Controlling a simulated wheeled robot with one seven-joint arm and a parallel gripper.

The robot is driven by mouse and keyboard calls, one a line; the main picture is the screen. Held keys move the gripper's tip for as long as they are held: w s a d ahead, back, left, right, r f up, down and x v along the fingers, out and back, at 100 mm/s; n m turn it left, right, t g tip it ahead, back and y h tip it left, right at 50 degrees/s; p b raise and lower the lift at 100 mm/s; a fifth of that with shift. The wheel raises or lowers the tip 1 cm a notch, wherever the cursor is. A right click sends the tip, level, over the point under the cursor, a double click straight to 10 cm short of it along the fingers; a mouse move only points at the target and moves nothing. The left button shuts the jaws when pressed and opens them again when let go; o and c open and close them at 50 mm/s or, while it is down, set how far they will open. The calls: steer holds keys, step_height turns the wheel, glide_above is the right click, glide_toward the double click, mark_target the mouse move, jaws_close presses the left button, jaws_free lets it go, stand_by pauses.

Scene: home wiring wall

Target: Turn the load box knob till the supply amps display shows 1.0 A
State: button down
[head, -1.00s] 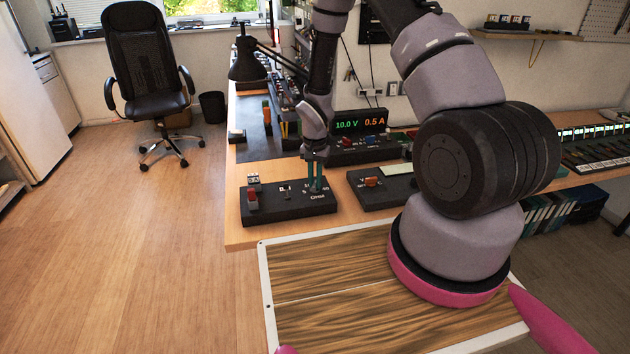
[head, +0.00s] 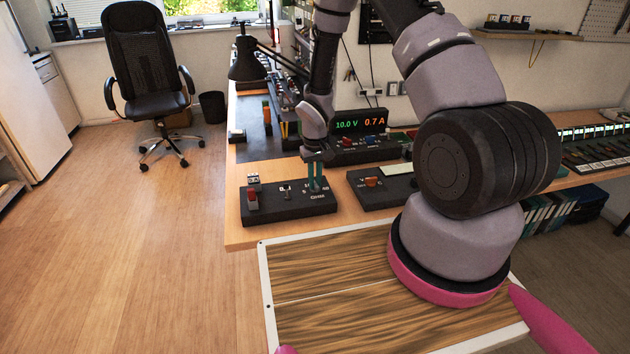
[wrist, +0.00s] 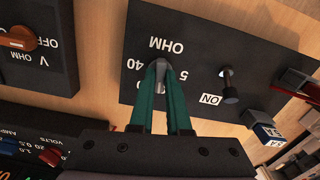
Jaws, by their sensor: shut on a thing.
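The load box (head: 270,207) is a black box at the front left of the bench, marked OHM. My gripper (head: 315,186) points down onto its right end and is shut on the knob, which the fingers mostly hide. In the wrist view, the teal fingers (wrist: 162,82) are closed together at the dial, with the load box (wrist: 190,55) lettering "40", "5" and OHM around them. The supply display (head: 360,122) at the back reads 10.0 V in green and 0.7 A in orange.
A meter box (head: 378,184) with an orange knob stands right of the load box. The load box also carries a red switch (head: 252,198) and a small toggle (wrist: 229,85). A black lamp (head: 248,62) stands behind. My arm covers the right side of the bench.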

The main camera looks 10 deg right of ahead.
steer(key=shift+n, duration=2.1)
steer(key=c, duration=0.9)
jaws_free()
steer(key=shift+r, duration=0.1)
step_height(320, 180, up, 11)
steer(key=shift+f, duration=0.15)
